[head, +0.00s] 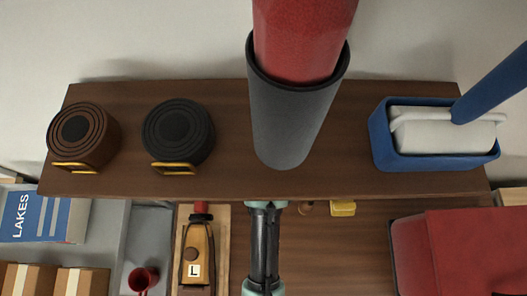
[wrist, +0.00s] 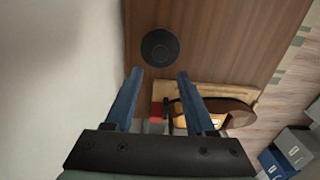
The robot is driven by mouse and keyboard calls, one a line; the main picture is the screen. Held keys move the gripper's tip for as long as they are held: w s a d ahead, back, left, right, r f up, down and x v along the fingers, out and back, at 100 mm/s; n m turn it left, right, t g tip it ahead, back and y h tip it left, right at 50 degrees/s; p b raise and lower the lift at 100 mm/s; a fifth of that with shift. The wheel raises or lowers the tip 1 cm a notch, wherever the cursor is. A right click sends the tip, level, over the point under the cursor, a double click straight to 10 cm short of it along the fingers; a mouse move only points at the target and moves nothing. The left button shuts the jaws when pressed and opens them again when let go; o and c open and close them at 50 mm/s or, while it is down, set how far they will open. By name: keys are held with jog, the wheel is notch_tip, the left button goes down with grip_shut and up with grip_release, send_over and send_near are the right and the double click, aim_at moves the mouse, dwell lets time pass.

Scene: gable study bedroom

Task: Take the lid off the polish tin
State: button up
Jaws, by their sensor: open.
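No lettering tells which is the polish tin. In the wrist view, a dark round tin (wrist: 160,47) stands on the wood just beyond the fingertips.
A blue tub (head: 440,164) with white contents stands on the board's right end. A red and grey cylinder (head: 292,125) covers the board's middle. A wall stands behind.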

jog(key=f, duration=0.6)
jog(key=shift+s+f+b, duration=0.3)
jog(key=shift+s+f, duration=0.05)
jog(key=shift+f, duration=0.05)
jog(key=shift+w+a+f, duration=0.1)
jog(key=shift+a+f, duration=0.05)
jog(key=shift+f, duration=1.25)
jog(key=shift+w+a+f, duration=0.1)
jog(key=shift+f, duration=1.3)
grip_shut()
